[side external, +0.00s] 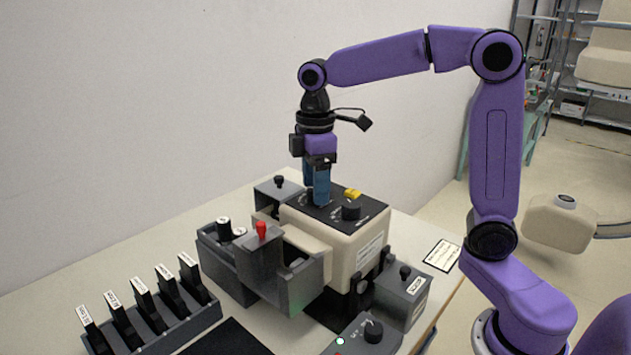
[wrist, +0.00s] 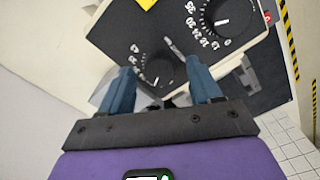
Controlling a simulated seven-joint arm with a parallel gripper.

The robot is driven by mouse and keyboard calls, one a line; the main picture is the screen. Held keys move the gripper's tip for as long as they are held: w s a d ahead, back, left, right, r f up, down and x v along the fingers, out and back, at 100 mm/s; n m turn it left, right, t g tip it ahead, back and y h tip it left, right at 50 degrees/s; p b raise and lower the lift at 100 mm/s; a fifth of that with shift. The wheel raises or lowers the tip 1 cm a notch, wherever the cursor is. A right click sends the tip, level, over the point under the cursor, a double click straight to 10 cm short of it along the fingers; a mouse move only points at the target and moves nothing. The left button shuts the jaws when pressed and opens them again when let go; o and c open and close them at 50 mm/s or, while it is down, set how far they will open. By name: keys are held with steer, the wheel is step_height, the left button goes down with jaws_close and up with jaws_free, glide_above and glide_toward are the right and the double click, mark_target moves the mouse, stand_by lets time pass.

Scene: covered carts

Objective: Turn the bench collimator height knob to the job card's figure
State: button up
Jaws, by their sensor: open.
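The bench collimator (side external: 357,250) is a cream box with a black top panel, standing on the bench. A black knob (side external: 351,210) on its top is clear of my gripper; it shows larger in the wrist view (wrist: 228,18), ringed by white numbers. A second black dial knob (wrist: 157,72) lies between my fingertips in the wrist view. My gripper (side external: 316,198) has blue fingers, pointing down at this second knob and standing apart. I cannot tell whether they touch it. Which knob is for height is not readable. A white card (side external: 442,255) lies on the bench, its writing too small to read.
A yellow piece (side external: 352,194) sits on the top panel. A grey box with a knob (side external: 403,290) stands to the right, another (side external: 365,335) in front. Grey trays with a red-topped piece (side external: 261,230) are left, and a rack of labelled black pieces (side external: 150,315) lies front left.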

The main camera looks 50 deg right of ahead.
steer(key=c, duration=1)
steer(key=shift+m, duration=2.5)
steer(key=shift+c, duration=0.2)
steer(key=o, duration=1)
steer(key=shift+o, duration=0.2)
steer(key=shift+r, duration=0.1)
step_height(320, 180, up, 17)
steer(key=shift+r, duration=0.15)
